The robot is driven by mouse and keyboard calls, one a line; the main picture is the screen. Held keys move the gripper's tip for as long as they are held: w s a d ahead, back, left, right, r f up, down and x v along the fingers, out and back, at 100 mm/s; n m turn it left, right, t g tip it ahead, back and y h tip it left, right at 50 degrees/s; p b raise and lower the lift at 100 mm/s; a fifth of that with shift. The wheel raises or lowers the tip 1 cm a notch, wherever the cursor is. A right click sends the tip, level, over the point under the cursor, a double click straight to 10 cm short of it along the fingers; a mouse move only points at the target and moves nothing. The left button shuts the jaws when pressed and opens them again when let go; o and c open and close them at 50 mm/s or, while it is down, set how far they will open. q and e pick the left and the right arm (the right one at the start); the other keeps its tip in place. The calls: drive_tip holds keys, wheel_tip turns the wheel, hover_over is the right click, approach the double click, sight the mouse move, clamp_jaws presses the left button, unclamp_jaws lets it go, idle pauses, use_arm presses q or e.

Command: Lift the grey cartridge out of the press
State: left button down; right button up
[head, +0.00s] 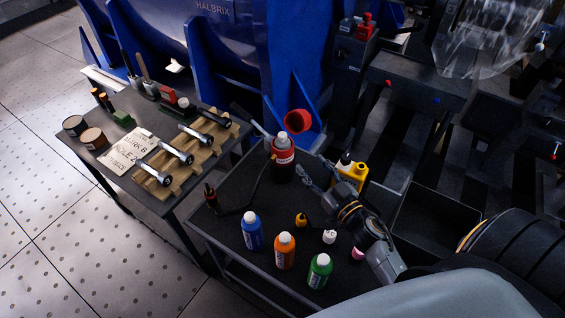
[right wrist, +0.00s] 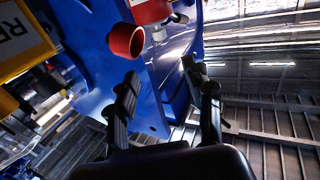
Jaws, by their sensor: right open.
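I cannot pick out a grey cartridge or a press with certainty. A red and dark container with a grey-white top (head: 283,155) stands upright at the back of the near black table; a red part with a pale grey piece (right wrist: 158,33) at the top of the right wrist view may be the same. A red cup (head: 297,121) shows just behind it, and also in the right wrist view (right wrist: 125,42). My right gripper (head: 312,168) is open and empty, right of the container and apart from it; its fingers (right wrist: 163,92) are spread in the wrist view. My left gripper is out of view.
Blue, orange and green bottles (head: 285,251) stand along the table's front. A yellow bottle (head: 354,176) is close behind my right gripper. A wooden rack (head: 212,150) with several metal pieces lies on the left table. A blue machine (head: 230,40) rises behind.

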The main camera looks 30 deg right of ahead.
wheel_tip(320, 180, down, 2)
drive_tip(key=b, duration=0.1)
approach(284, 140)
drive_tip(key=w, duration=0.4)
drive_tip(key=shift+w+a+f, duration=0.1)
drive_tip(key=shift+w+f, duration=0.05)
drive_tip(key=shift+w, duration=0.85)
drive_tip(key=shift+w+f, duration=0.15)
drive_tip(key=shift+w, duration=0.8)
drive_tip(key=shift+w+a+f, duration=0.1)
drive_tip(key=shift+w+f, duration=0.05)
drive_tip(key=shift+w, duration=0.85)
drive_tip(key=shift+s, duration=0.1)
clamp_jaws()
